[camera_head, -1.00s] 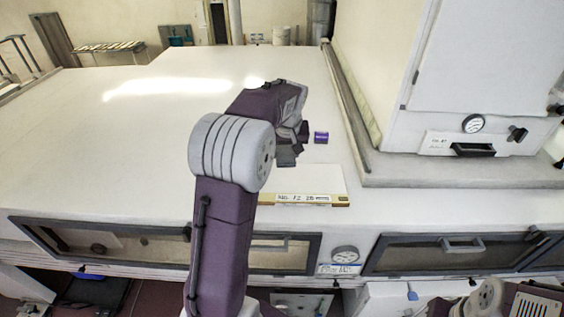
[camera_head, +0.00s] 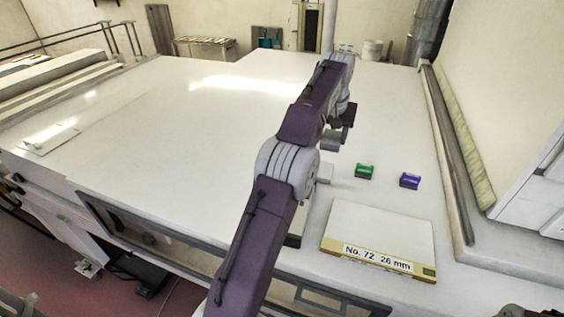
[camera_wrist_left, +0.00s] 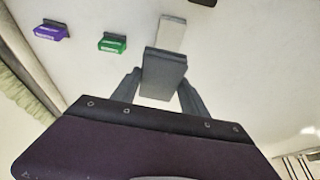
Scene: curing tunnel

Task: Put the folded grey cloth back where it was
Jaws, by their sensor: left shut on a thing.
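My left gripper (camera_head: 338,127) is above the white top, right of the middle in the head view. In the left wrist view its two fingers (camera_wrist_left: 161,95) are shut on a dark grey block-shaped thing, which I take for the folded grey cloth (camera_wrist_left: 164,70). In the head view the cloth (camera_head: 331,142) shows as a small grey patch under the gripper. It appears held above the surface. A lighter grey flat patch (camera_wrist_left: 172,33) lies beyond the cloth in the wrist view; I cannot tell what it is. My right gripper is not in view.
A green block (camera_head: 364,171) and a purple block (camera_head: 410,181) sit right of the gripper. A white board labelled "No. 72 26 mm" (camera_head: 380,232) lies nearer. A raised rail (camera_head: 447,150) bounds the right. The white top (camera_head: 190,140) is largely clear to the left.

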